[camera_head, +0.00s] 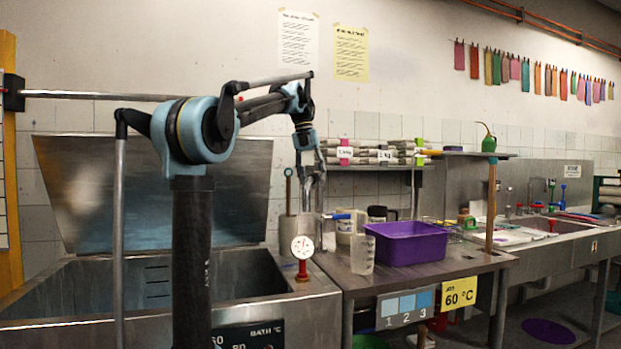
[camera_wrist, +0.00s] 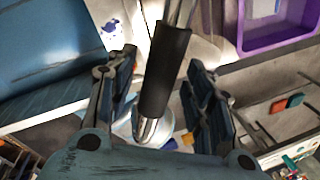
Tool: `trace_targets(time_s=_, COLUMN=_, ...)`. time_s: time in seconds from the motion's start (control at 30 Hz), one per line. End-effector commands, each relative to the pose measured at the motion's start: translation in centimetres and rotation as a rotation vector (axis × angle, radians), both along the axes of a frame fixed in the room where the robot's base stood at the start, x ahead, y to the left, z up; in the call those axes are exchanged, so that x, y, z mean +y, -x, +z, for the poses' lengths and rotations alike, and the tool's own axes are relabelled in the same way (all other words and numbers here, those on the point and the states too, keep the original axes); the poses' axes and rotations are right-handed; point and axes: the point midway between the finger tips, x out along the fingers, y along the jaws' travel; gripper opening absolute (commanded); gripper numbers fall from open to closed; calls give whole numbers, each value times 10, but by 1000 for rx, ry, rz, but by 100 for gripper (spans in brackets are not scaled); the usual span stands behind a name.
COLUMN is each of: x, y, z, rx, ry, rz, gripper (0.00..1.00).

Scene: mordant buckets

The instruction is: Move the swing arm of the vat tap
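The swing arm of the vat tap is a thin metal pipe (camera_head: 85,95) running out from a black wall joint (camera_head: 14,92) above the vat. My gripper (camera_head: 312,190) points down near the vat's right end. In the wrist view a metal tube with a black sleeve (camera_wrist: 166,70) lies between my open fingers (camera_wrist: 160,75). I see a gap on its left; I cannot tell whether the right finger touches it.
The steel vat (camera_head: 210,288) has a raised lid (camera_head: 160,195). A white dial on a red fitting (camera_head: 302,252) stands at its right corner. To the right, a table holds a purple tub (camera_head: 408,243) and a clear beaker (camera_head: 362,255). A shelf with packets (camera_head: 370,152) is behind.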

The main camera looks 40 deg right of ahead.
Motion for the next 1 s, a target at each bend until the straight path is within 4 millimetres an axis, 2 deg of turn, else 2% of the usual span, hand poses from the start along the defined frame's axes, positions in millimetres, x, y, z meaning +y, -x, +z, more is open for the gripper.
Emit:
trace_targets(time_s=0.23, x=-1, y=0, z=1, rx=0, ry=2, rz=-1, gripper=48)
trace_targets(time_s=0.37, x=-1, y=1, z=10, rx=0, ry=2, rz=-2, gripper=48)
trace_targets(time_s=0.8, x=-1, y=1, z=75, rx=1, ry=1, rz=-2, gripper=48)
trace_targets(time_s=1.0, x=-1, y=1, z=93, rx=1, ry=1, rz=-2, gripper=48)
